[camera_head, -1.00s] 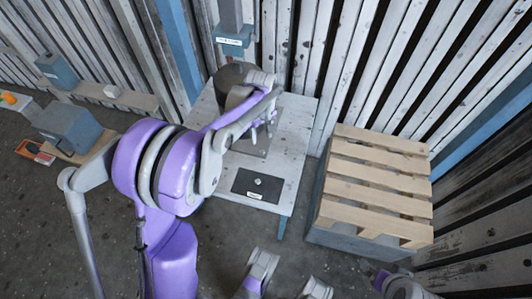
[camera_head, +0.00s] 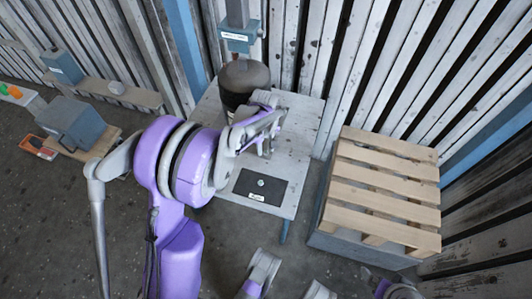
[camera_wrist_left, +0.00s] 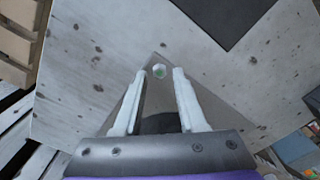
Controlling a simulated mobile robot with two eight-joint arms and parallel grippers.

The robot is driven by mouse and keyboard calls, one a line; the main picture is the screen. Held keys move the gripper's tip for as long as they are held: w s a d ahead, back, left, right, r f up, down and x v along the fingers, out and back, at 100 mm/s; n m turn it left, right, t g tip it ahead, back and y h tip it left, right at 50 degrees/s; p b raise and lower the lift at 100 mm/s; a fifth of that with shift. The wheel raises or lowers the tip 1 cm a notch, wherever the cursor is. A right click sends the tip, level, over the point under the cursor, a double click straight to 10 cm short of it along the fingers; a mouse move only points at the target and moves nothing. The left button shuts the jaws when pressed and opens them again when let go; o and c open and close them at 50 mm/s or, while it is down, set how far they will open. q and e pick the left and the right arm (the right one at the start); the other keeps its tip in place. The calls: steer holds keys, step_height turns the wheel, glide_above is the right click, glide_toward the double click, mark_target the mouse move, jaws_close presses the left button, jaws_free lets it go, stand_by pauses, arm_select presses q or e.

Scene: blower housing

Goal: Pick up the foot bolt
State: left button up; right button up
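In the left wrist view a small pale green bolt head (camera_wrist_left: 159,71) sits near the corner of a grey metal plate (camera_wrist_left: 158,60). My left gripper (camera_wrist_left: 160,72) is open, its two pale fingers apart, with the bolt head between and just beyond the fingertips; nothing is gripped. In the head view the left gripper (camera_head: 267,149) hangs over the table in front of the dark round housing (camera_head: 243,82); the plate and its bolt are mostly hidden there. My right gripper cannot be made out.
The pale table (camera_head: 305,125) bears a black mat (camera_head: 243,186) with a small round thing (camera_head: 261,182) and a white label (camera_head: 257,197) on it. A wooden pallet (camera_head: 385,190) stands right. A blue-grey box (camera_head: 72,122) stands left. The table around the mat is clear.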

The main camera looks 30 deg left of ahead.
mark_target(265, 151)
arm_select(q)
jaws_close()
step_height(265, 151, up, 10)
steer(key=p, duration=0.2)
steer(key=shift+p, duration=0.4)
